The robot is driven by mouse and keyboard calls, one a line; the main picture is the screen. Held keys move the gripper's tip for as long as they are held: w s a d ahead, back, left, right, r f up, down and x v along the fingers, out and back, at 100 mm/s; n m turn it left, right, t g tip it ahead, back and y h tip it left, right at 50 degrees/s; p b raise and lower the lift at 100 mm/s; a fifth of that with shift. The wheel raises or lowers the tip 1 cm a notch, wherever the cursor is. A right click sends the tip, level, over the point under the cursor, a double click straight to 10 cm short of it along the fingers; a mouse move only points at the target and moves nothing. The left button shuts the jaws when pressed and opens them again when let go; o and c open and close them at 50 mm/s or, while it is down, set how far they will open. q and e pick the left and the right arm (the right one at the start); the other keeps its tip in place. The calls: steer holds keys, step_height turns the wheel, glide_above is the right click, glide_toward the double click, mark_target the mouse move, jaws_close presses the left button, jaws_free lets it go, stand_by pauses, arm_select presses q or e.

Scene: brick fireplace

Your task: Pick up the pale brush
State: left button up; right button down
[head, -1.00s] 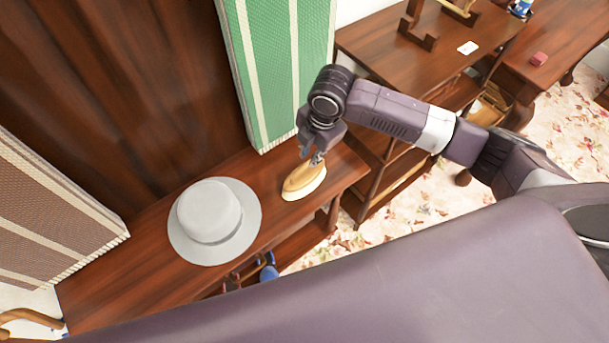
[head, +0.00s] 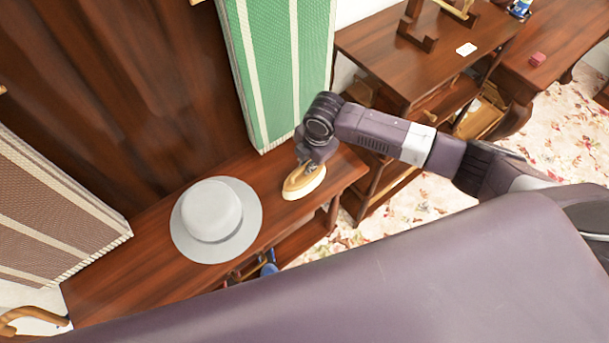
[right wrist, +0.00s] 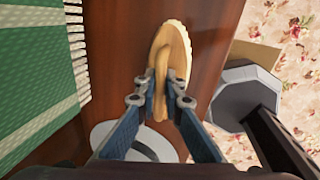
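The pale brush (head: 303,183), tan on top with a cream rim, lies on the wooden console table (head: 110,270) to the right of a light grey hat (head: 212,210). My right gripper (head: 311,165) is down at the brush from above. In the right wrist view, the brush (right wrist: 177,45) has a raised ridge along its top. The fingers of my right gripper (right wrist: 163,78) are drawn in close on both sides of this ridge, shut on it. The brush still rests on the table. My left gripper is not in view.
A green striped panel (head: 275,70) stands just behind the brush. A brown striped panel (head: 50,215) is at the left. A wooden shelf unit (head: 400,60) stands to the right, with floral carpet (head: 420,210) beside it.

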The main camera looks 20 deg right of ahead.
steer(key=shift+r, duration=0.15)
stand_by(0.4)
step_height(320, 180, up, 20)
steer(key=b, duration=0.2)
steer(key=shift+b, duration=0.35)
